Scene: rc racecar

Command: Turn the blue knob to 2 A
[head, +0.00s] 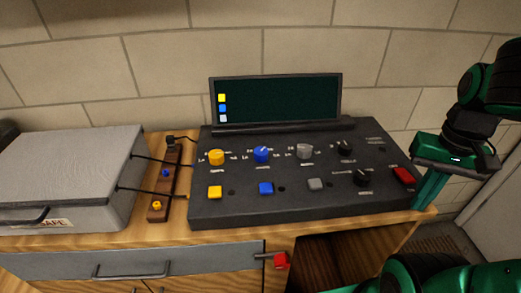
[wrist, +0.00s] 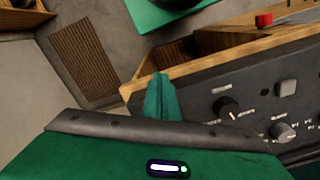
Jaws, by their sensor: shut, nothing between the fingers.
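The blue knob (head: 261,154) is in the upper row of the dark control panel (head: 215,208), between the yellow knob (head: 216,157) and the grey knob (head: 305,151). Small white marks surround it, too small to read. My gripper (head: 417,205) is shut and empty at the panel's right edge, well right of the blue knob. In the wrist view, my shut green fingers (wrist: 160,88) point toward the panel's edge. The grey knob (wrist: 282,131) and a black knob (wrist: 226,107) show there; the blue knob does not.
A dark screen (head: 277,99) stands behind. A grey box (head: 65,170) and a brown strip (head: 164,185) stand left. A red-tipped handle (head: 281,261) sticks out below the tabletop.

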